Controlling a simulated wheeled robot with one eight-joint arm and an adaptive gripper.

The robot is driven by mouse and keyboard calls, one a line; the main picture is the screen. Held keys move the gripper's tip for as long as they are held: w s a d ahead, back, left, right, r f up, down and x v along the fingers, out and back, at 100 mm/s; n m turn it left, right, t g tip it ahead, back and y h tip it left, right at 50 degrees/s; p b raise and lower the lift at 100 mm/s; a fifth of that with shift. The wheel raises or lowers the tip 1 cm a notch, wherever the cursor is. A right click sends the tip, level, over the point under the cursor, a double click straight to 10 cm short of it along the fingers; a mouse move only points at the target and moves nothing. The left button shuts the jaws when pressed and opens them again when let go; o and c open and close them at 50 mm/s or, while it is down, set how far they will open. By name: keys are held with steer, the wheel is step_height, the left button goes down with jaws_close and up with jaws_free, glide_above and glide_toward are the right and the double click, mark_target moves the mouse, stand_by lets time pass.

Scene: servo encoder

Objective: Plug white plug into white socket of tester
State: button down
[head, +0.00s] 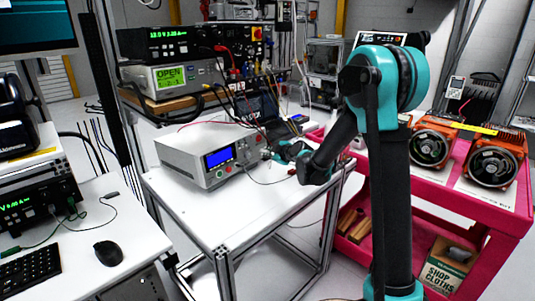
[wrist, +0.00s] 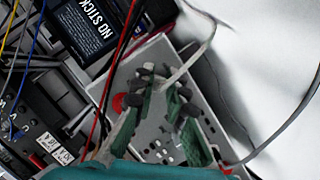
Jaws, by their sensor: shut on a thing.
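The tester (head: 195,155) is a pale grey box with a blue screen, standing on the white table. In the head view my gripper (head: 270,153) is at its right side, close to the front panel. In the wrist view the tester's grey panel (wrist: 150,133) lies behind the green fingers. My gripper (wrist: 163,88) is shut on the white plug (wrist: 161,82), between the dark fingertips. A pale cable (wrist: 198,52) runs from the plug to the upper right. The white socket cannot be made out, and I cannot tell whether the plug touches the panel.
The white table (head: 235,208) is clear in front of the tester. Stacked instruments (head: 185,62) with hanging leads stand behind it. Red and black leads cross the left of the wrist view. A pink cart (head: 430,200) with orange motors stands at the right.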

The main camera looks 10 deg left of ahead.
steer(key=shift+a, duration=0.1)
stand_by(0.7)
steer(key=c, duration=1.5)
jaws_free()
steer(key=shift+o, duration=0.2)
steer(key=s+d, duration=0.3)
steer(key=d, duration=0.2)
steer(key=shift+s+d+r, duration=0.4)
steer(key=shift+r, duration=0.05)
